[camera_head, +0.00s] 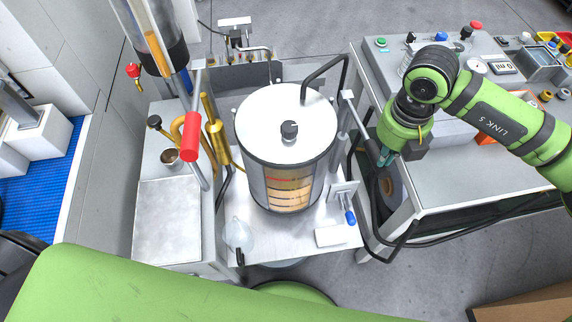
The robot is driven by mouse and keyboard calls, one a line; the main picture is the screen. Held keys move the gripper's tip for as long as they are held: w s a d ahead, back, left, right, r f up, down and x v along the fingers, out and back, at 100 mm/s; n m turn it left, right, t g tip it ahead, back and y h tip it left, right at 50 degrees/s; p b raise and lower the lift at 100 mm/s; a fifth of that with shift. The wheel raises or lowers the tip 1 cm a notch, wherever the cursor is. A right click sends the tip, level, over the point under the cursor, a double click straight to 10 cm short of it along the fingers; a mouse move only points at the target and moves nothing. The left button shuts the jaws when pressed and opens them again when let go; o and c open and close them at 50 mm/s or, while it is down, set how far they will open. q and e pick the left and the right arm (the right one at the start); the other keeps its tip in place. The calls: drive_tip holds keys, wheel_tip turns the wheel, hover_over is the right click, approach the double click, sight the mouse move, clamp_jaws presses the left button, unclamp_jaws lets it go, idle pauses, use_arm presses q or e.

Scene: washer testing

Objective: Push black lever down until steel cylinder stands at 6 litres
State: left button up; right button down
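The steel cylinder (252,168) stands upright in the middle, with a pale round lid, a black knob on top and a window with a scale on its front. The scale has orange and dark marks; its numbers are too small to read. A dark lever (362,127) slants down to the right from a post beside the cylinder. My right gripper (387,157) points down at the lever's lower end, very close to it or touching. Its small fingertips are partly hidden, so I cannot tell whether they grip. My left gripper is out of view.
A red-handled lever (190,137) stands left of the cylinder, near brass pipes (217,140). A blue-handled valve (350,217) is at the front right. A grey control bench (450,190) lies under my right arm, with black hoses along its edge. A cardboard box (525,298) is on the floor.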

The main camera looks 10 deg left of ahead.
wheel_tip(320, 180, down, 10)
drive_tip(key=b, duration=0.8)
wheel_tip(320, 180, up, 13)
drive_tip(key=p, duration=0.6)
drive_tip(key=shift+f+p, duration=0.1)
drive_tip(key=shift+p, duration=0.3)
drive_tip(key=shift+f, duration=0.1)
wheel_tip(320, 180, down, 12)
drive_tip(key=b, duration=1.1)
wheel_tip(320, 180, up, 12)
drive_tip(key=p, duration=0.7)
idle(0.7)
